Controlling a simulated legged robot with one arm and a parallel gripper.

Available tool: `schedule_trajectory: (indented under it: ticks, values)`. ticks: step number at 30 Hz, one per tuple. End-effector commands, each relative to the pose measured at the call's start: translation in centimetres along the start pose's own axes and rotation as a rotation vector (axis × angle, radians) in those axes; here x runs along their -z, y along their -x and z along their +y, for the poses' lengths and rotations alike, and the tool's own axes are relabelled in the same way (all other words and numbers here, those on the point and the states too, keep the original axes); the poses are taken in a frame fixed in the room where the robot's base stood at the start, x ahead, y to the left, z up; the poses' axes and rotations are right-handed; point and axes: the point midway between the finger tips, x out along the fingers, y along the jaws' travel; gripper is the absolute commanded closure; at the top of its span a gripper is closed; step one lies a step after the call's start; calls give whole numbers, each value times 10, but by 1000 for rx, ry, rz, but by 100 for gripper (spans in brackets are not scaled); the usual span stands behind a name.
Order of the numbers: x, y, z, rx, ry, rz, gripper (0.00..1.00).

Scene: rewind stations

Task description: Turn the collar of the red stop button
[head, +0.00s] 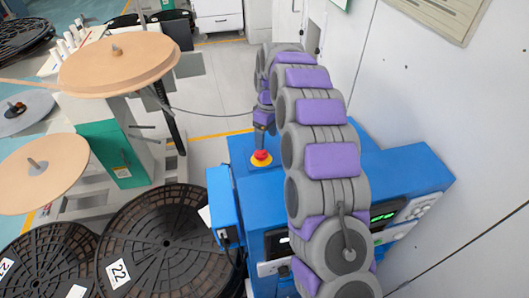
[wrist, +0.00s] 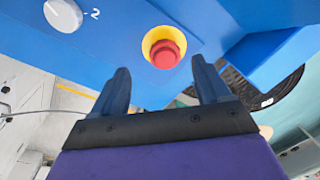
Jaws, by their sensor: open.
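The red stop button (head: 261,155) sits on top of a blue machine, with a yellow collar around its base. In the wrist view the red button (wrist: 165,54) and its yellow collar (wrist: 150,39) show at the upper middle. My gripper (wrist: 160,78) is open and empty, its two fingers apart. The button lies beyond the fingertips, roughly centred between them in the wrist view, and no finger is seen touching it. In the head view my gripper (head: 263,130) is just above and behind the button, its fingertips hard to make out.
A white knob (wrist: 63,15) with a "2" mark is on the same blue panel. The blue machine (head: 412,176) stands against a white wall at right. Large black reels (head: 155,245) and tan discs (head: 118,62) fill the left side. Open floor (head: 205,100) lies behind the machine.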

Motion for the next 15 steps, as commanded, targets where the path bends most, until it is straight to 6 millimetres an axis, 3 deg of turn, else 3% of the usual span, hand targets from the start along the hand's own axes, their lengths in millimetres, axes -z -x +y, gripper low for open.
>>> schedule_trajectory:
  ticks: [1, 6, 15]
  values:
    - [2, -14, -2, 1, 2, -4, 24]
    - [3, -43, -3, 2, 1, -6, 24]
    - [0, -65, -1, 1, 0, 0, 24]
